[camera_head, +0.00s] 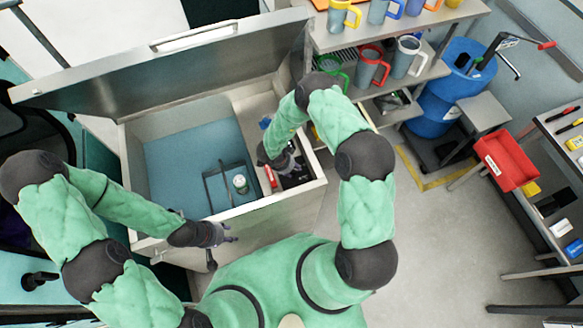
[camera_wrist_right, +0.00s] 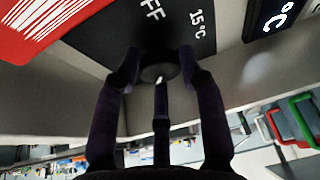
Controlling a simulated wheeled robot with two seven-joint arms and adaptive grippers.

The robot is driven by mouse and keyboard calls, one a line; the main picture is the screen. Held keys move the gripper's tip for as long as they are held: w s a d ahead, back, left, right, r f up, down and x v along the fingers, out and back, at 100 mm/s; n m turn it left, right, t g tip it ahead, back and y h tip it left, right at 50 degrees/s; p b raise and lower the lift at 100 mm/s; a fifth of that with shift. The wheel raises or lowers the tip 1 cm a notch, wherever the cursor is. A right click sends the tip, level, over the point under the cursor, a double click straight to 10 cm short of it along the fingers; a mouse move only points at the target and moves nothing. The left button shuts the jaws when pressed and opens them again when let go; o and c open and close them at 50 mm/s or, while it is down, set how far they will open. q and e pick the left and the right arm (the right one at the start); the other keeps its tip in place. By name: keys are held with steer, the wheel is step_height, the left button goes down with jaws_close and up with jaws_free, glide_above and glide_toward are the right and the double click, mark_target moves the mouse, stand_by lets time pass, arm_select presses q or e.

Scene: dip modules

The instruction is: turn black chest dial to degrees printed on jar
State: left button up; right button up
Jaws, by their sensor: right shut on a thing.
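A grey chest (camera_head: 276,207) with a blue interior stands open. A small jar (camera_head: 240,184) sits inside it at a dark rack or tray (camera_head: 213,190); its printing is too small to read. My right gripper (camera_head: 283,160) is at the control panel on the chest's right part. In the right wrist view, my right gripper (camera_wrist_right: 159,66) is shut on the black dial (camera_wrist_right: 158,75), with fingers on both sides. The dial's black plate (camera_wrist_right: 100,32) shows "FF" and "15 °C"; other marks are hidden. My left gripper (camera_head: 212,235) hangs at the chest's front edge, its opening unclear.
The raised lid (camera_head: 165,70) stands behind the chest. A red panel (camera_wrist_right: 40,25) and a black display with "°C" (camera_wrist_right: 270,15) flank the dial plate. Shelves with several mugs (camera_head: 370,65), a blue barrel (camera_head: 455,85) and a red bin (camera_head: 507,160) are to the right. The floor between is clear.

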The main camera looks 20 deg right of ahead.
steer(key=shift+w+d+r+m+g, duration=0.15)
steer(key=shift+w+m+g, duration=0.1)
steer(key=shift+m, duration=0.45)
steer(key=shift+w+d+r+m+g, duration=0.15)
steer(key=shift+m+g, duration=0.1)
steer(key=shift+m, duration=0.45)
steer(key=o, duration=0.9)
steer(key=shift+o, duration=1.3)
steer(key=shift+s+f, duration=0.2)
